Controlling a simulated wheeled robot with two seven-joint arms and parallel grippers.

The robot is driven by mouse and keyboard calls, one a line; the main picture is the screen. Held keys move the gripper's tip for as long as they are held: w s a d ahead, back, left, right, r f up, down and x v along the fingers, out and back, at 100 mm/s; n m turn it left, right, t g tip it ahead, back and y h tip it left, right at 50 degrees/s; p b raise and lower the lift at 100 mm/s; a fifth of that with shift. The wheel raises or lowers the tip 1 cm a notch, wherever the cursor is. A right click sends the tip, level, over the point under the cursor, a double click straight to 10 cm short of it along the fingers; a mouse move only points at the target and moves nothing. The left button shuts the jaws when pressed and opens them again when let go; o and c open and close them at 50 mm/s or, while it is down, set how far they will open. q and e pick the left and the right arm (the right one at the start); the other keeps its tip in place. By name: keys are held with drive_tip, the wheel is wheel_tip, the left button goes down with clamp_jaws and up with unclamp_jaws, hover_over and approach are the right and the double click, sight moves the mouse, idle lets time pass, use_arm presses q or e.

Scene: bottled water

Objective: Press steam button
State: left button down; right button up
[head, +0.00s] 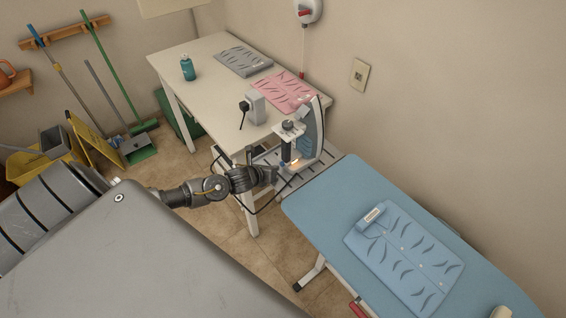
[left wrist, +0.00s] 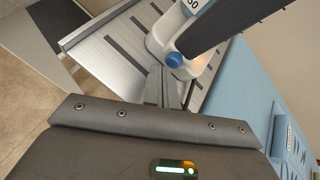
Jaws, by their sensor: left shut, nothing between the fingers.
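The iron (head: 311,133) stands upright on the slatted metal rest (head: 328,159) at the far end of the blue ironing board. In the left wrist view the iron's pale body (left wrist: 160,48) shows with a round blue button (left wrist: 174,60) on it. My left gripper (head: 275,173) is shut and empty, low in front of the iron. In the left wrist view its closed fingers (left wrist: 168,85) point at the iron, with the tips right beside the blue button; I cannot tell whether they touch it. My right gripper is not in view.
The blue ironing board (head: 342,190) holds a folded light-blue garment (head: 405,262). Behind, a white table (head: 197,62) bears a teal bottle (head: 188,68), a grey garment (head: 243,61) and a pink garment (head: 283,92). A small grey box (head: 256,106) stands near the iron. A wall is close behind.

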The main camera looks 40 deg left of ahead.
use_arm(q)
drive_tip(key=s+a+p, duration=0.1)
drive_tip(key=s+p, duration=0.1)
drive_tip(key=s, duration=0.3)
drive_tip(key=shift+s+a, duration=0.35)
drive_tip(key=shift+s, duration=0.05)
idle(0.4)
